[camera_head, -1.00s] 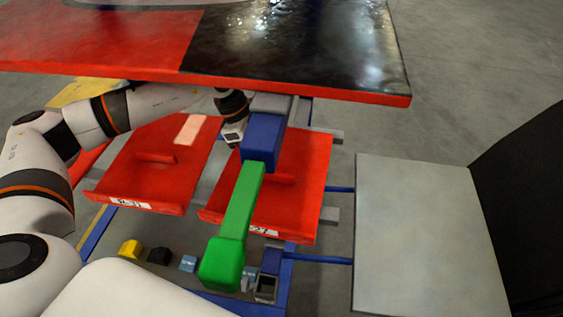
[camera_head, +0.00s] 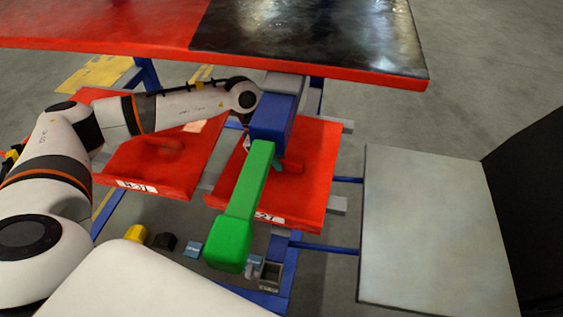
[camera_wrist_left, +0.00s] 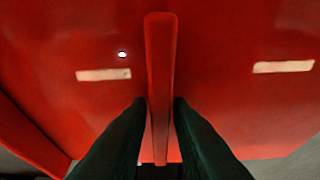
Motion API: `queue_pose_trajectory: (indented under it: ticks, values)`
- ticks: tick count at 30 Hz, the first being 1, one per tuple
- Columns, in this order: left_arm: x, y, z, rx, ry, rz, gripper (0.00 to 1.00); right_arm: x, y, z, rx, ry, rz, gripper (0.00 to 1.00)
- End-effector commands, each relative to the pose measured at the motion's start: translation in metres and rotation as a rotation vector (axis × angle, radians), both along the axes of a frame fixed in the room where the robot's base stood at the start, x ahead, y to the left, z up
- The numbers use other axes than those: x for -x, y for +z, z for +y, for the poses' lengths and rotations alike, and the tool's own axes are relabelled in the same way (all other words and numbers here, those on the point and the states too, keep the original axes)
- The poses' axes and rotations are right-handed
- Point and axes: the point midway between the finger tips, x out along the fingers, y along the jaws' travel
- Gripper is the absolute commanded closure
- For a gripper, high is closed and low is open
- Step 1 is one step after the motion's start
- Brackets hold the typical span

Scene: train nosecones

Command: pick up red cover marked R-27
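The red cover marked R-27 (camera_head: 313,180) lies flat below the tabletop. Its white label is partly covered by a green bar, with "27" readable. Its raised bar handle (camera_wrist_left: 162,55) runs upright through the left wrist view. My left gripper (camera_wrist_left: 161,101) has one dark finger on each side of this handle, tips very near or touching it; whether they grip it is unclear. In the head view my left gripper is mostly hidden behind a blue block, with a dark finger (camera_head: 277,164) showing by the handle. My right gripper is not in view.
A second red cover (camera_head: 155,165), marked R-31, lies to the left. The green bar (camera_head: 238,215) and blue block (camera_head: 275,118) stand in front of R-27. A red and black tabletop (camera_head: 310,45) overhangs behind. A grey panel (camera_head: 430,225) stands right.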

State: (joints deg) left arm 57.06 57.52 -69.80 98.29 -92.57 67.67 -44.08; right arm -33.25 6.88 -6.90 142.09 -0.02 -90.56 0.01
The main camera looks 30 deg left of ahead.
Motion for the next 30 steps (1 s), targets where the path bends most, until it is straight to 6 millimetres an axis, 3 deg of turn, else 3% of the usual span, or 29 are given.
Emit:
queue_pose_trajectory:
  ticks: [1,3,20,30]
  values:
    - [0.0,0.0,0.0,0.0,0.0,0.0,0.9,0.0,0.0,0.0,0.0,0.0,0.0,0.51]
    - [0.0,0.0,0.0,0.0,0.0,0.0,1.0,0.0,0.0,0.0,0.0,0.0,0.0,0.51]
    - [-0.001,0.006,0.0,0.002,0.0,-0.006,1.0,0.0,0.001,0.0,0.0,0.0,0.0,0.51]
    - [-0.002,0.041,0.0,0.001,0.0,-0.008,1.0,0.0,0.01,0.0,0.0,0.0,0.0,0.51]
